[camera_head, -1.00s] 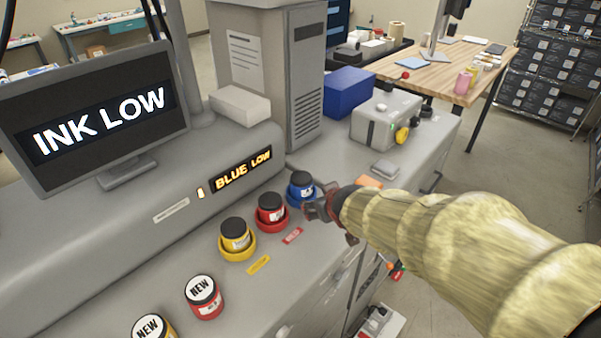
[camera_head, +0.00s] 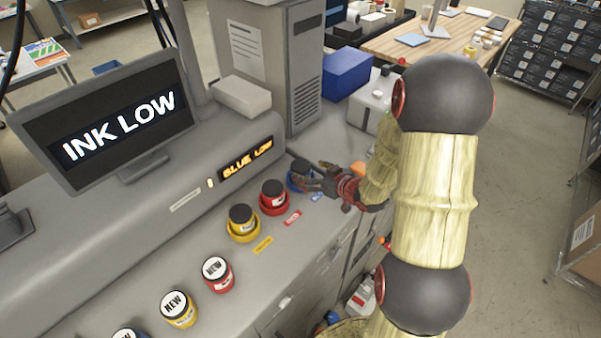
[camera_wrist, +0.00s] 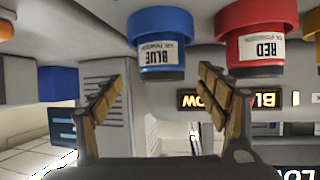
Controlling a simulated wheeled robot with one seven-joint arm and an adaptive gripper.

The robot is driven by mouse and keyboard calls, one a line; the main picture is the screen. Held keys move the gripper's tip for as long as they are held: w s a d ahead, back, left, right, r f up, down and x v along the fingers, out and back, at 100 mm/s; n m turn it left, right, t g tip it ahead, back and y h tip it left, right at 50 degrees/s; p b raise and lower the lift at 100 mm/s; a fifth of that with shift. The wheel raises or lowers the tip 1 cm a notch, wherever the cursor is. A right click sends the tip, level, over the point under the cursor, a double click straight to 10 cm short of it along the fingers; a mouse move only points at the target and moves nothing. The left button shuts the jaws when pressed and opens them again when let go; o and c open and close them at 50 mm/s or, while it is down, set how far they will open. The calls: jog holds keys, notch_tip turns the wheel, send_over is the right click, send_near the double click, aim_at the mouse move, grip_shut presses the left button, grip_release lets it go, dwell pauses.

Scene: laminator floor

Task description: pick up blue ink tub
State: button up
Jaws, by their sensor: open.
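The blue ink tub with a dark lid (camera_head: 301,164) sits in its blue ring holder on the machine's counter, partly hidden by my gripper in the head view. In the wrist view, which is upside down, the blue tub (camera_wrist: 161,57) shows its BLUE label and sits in its blue holder (camera_wrist: 160,22). My gripper (camera_head: 312,178) is at the tub's right side. In the wrist view its two fingers (camera_wrist: 163,84) are spread and empty, with the tub ahead between their tips. I cannot tell whether either finger touches it.
A red tub (camera_head: 274,193) stands close beside the blue one, then a yellow tub (camera_head: 242,218). Tubs with NEW lids, one red (camera_head: 218,275) and one yellow (camera_head: 179,308), stand nearer. The machine's raised body, with a BLUE LOW display (camera_head: 246,160), is behind.

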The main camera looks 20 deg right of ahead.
aim_at(301, 169)
jog(key=shift+x, duration=2.85)
jog(key=shift+s+a+f, duration=0.1)
jog(key=shift+f, duration=0.05)
jog(key=shift+c, duration=0.8)
jog(key=c, duration=1.1)
jog(key=shift+c, duration=0.4)
